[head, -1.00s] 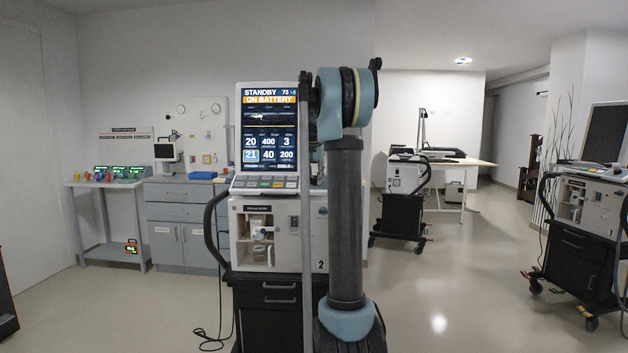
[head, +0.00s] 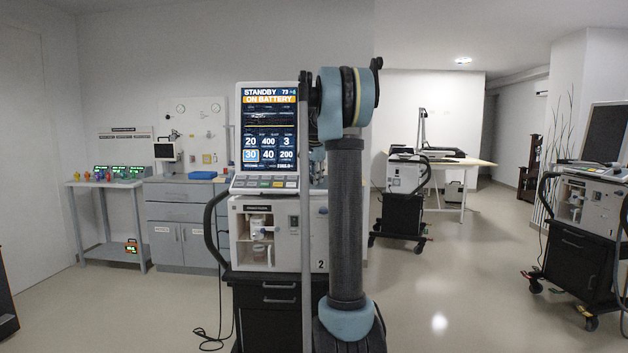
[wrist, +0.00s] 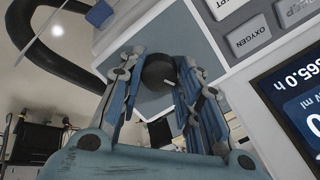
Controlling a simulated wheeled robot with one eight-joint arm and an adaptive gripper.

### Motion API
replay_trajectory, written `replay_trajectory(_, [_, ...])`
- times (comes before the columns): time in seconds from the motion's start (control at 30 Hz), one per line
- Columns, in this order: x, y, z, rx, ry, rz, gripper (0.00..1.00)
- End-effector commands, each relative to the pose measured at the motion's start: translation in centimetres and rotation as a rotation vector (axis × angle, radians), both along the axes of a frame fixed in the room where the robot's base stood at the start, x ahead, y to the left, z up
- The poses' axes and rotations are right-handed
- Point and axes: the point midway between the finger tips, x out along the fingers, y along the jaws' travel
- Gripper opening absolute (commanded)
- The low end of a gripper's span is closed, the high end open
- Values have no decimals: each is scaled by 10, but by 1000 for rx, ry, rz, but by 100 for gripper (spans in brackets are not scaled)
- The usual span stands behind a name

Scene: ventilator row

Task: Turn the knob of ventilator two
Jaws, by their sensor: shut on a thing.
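Ventilator two (head: 280,232), a white unit marked "2" on a black cart, stands straight ahead in the head view. Its screen (head: 269,130) reads "STANDBY" and "ON BATTERY", with the lower left value highlighted at 30. In the wrist view, the dark round knob (wrist: 160,72) sits on a grey-blue panel of the ventilator. My gripper (wrist: 166,80) has its fingers on either side of the knob and is shut on it. A small light mark shows on the knob.
Other ventilators on carts stand at the middle right (head: 403,200) and far right (head: 582,215). A grey cabinet (head: 183,220) and side table (head: 108,220) line the back left wall. A cable lies on the floor beside the cart. The right floor is largely clear.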

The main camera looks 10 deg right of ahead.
Motion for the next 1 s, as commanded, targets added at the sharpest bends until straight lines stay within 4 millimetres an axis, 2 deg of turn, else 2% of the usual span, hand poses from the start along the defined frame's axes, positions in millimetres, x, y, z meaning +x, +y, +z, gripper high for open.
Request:
replay_trajectory(0.5, [0,0,0,181,-46,-349,8])
replay_trajectory(1.0, [0,0,0,232,-59,-449,8])
